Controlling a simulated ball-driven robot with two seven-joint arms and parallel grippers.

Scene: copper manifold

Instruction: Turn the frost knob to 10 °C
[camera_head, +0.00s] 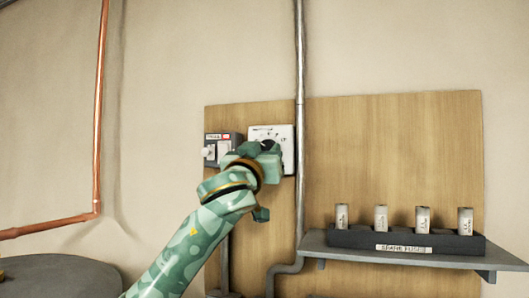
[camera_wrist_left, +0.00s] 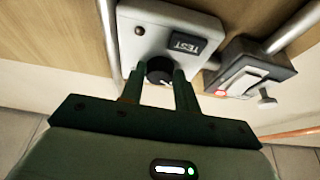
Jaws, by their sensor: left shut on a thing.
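The frost knob (camera_wrist_left: 160,71) is a round black knob on a white box. In the left wrist view it sits between the two dark green fingers of my left gripper (camera_wrist_left: 158,88), which is shut on it. In the head view the white box (camera_head: 286,138) is on the wooden board, and my left gripper (camera_head: 268,148) covers most of its face and hides most of the knob. I cannot read the knob's setting. My right gripper is not in view.
A shelf (camera_head: 420,257) with several spare fuses (camera_head: 422,218) stands out at right. A copper pipe (camera_head: 98,110) runs down the left wall.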

